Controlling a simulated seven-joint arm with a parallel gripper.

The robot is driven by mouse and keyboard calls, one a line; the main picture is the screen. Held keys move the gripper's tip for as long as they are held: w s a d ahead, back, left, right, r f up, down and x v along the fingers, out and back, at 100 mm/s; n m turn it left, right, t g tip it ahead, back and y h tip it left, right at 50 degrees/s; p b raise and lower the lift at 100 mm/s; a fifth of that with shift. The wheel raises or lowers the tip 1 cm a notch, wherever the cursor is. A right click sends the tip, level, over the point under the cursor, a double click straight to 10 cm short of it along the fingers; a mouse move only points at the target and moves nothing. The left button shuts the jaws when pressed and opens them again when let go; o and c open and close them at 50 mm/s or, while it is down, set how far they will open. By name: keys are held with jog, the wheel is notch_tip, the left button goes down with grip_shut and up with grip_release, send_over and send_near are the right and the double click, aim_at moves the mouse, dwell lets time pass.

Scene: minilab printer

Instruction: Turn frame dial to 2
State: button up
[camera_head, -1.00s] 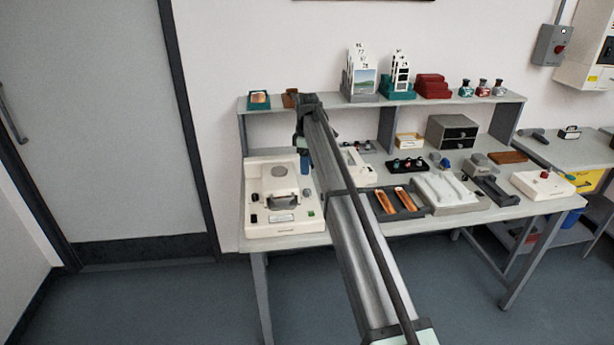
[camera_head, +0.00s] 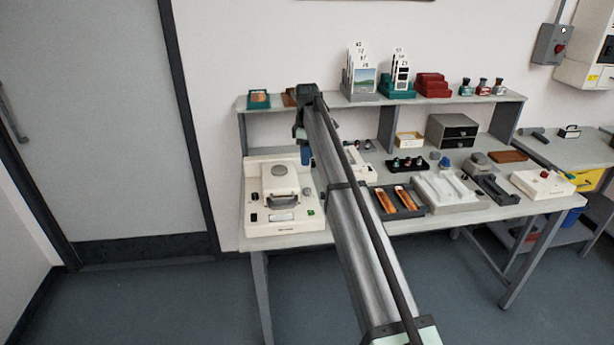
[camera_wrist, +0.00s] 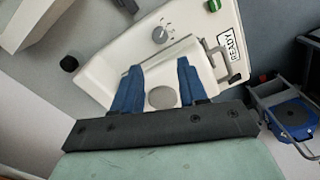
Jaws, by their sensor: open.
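The white printer (camera_head: 262,228) stands at the left end of the bench. Its frame dial (camera_wrist: 160,35) is a small round grey knob with a pointer, on the printer's top in the wrist view; I cannot read its numbers. My gripper (camera_wrist: 158,68) is open and empty, with two blue fingers apart above the printer. The dial lies beyond the fingertips, and nothing touches it. A round grey disc (camera_wrist: 162,97) shows between the fingers. In the head view my gripper (camera_head: 306,155) is partly hidden by my arm.
The printer has a READY label (camera_wrist: 233,52), a metal handle (camera_wrist: 222,58) and a green button (camera_wrist: 213,5). The shelf (camera_head: 420,100) runs behind.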

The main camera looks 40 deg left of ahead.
aim_at(307, 189)
notch_tip(307, 189, down, 13)
jog(key=shift+r, duration=0.1)
dwell(0.4)
jog(key=c, duration=0.8)
jog(key=shift+o, duration=0.2)
jog(key=shift+m, duration=0.7)
jog(key=o, duration=0.8)
jog(key=shift+c, duration=0.2)
notch_tip(307, 189, up, 14)
